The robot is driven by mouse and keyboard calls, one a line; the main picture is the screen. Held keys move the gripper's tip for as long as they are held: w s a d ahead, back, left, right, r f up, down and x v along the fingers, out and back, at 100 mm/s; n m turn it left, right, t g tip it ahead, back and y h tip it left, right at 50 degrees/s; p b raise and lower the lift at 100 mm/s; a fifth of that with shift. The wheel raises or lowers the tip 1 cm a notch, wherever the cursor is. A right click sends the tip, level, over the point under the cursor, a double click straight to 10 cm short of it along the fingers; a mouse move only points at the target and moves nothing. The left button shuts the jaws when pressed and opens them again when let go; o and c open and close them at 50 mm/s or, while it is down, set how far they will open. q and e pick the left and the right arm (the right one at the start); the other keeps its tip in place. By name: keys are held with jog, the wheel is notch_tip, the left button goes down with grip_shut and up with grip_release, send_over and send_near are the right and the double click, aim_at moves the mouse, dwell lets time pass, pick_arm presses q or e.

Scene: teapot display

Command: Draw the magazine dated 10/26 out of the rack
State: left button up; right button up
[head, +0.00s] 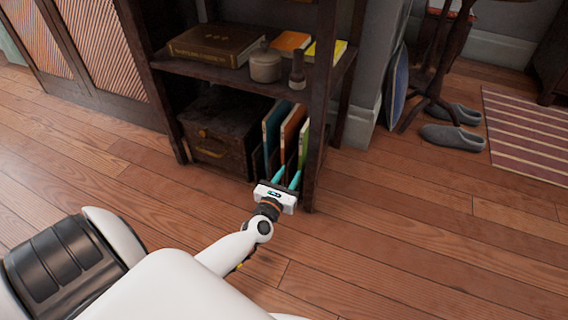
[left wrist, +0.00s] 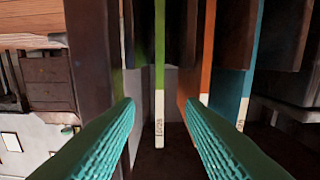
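A rack on the bottom shelf holds upright magazines: a blue one (head: 273,128), an orange one (head: 291,132) and a green one (head: 303,146). In the left wrist view the green magazine (left wrist: 159,60) stands edge-on near the middle, its white label starting "10/2"; the last digit is too small to be sure of. The orange magazine (left wrist: 207,60) and the blue magazine (left wrist: 246,60) stand to its right; the blue one's label is partly hidden by a finger. My left gripper (head: 287,177) is open at the rack's front, its teal fingers (left wrist: 158,108) either side of the green magazine, no contact visible. My right gripper is out of view.
A dark shelf post (head: 318,120) stands close beside the green magazine. A dark wooden box (head: 215,130) sits left of the rack. The shelf above holds a large book (head: 212,43), a lidded pot (head: 265,66) and a small bottle (head: 297,70). The floor in front is clear.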

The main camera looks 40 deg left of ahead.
aim_at(300, 155)
pick_arm(q)
jog(key=b+x, duration=0.2)
jog(key=x, duration=0.6)
jog(key=shift+w, duration=0.3)
jog(key=shift+c, duration=0.6)
grip_shut()
